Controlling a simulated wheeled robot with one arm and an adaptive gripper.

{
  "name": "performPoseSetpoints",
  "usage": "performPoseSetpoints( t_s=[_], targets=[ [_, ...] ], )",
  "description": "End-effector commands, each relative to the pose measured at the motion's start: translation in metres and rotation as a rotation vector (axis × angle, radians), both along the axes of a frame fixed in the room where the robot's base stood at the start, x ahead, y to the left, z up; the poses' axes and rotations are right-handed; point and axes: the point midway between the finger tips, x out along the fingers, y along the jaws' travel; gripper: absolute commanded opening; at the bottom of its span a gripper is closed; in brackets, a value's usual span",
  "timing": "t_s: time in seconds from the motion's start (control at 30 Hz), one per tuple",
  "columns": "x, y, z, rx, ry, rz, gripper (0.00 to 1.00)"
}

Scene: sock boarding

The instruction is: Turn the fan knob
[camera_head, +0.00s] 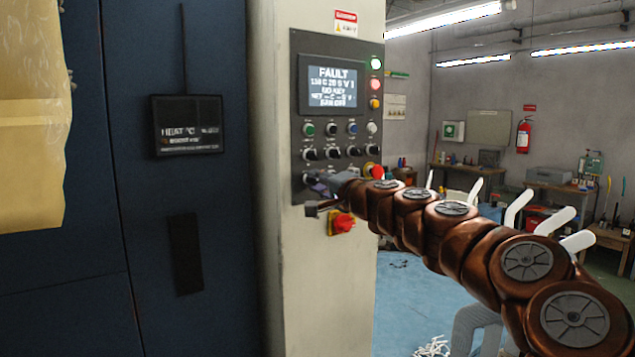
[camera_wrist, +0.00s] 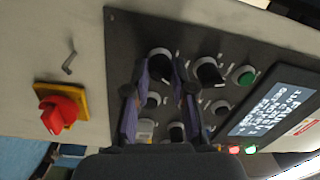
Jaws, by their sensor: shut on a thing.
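The control panel (camera_head: 334,100) is a dark plate on a pale column. My gripper (camera_head: 320,184) is at its lower left corner. In the wrist view my gripper (camera_wrist: 161,70) has its two purple fingers on either side of a black knob (camera_wrist: 159,62) and is shut on it. That knob is in line with another black knob (camera_wrist: 208,71) and a green button (camera_wrist: 243,76). Its label is too small to read, so I cannot tell by name that it is the fan knob. The display (camera_head: 332,84) reads "FAULT", and its last line looks like "FAN OFF".
A red rotary switch on a yellow plate (camera_head: 342,223) sits just below the panel. A small grey hooked bar (camera_wrist: 69,62) sticks out nearby. A red button (camera_head: 373,171) is close to my arm. A dark blue cabinet (camera_head: 190,190) stands left; open floor lies right.

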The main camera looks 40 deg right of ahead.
Motion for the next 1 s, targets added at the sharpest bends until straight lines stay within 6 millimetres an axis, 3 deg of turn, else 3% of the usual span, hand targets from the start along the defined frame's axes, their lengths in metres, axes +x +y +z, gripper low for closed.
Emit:
performPoseSetpoints(
  t_s=[0.27, 0.3, 0.53, 1.0],
  targets=[
    [0.0001, -0.0001, -0.0002, 0.001, 0.0, 0.0, 0.0],
    [0.0001, -0.0001, -0.0002, 0.001, 0.0, 0.0, 0.25],
    [0.0, -0.0001, -0.0001, 0.0, 0.0, 0.0, 0.49],
    [-0.0086, -0.0005, -0.0007, 0.0, 0.001, -0.001, 0.5]
  ],
)
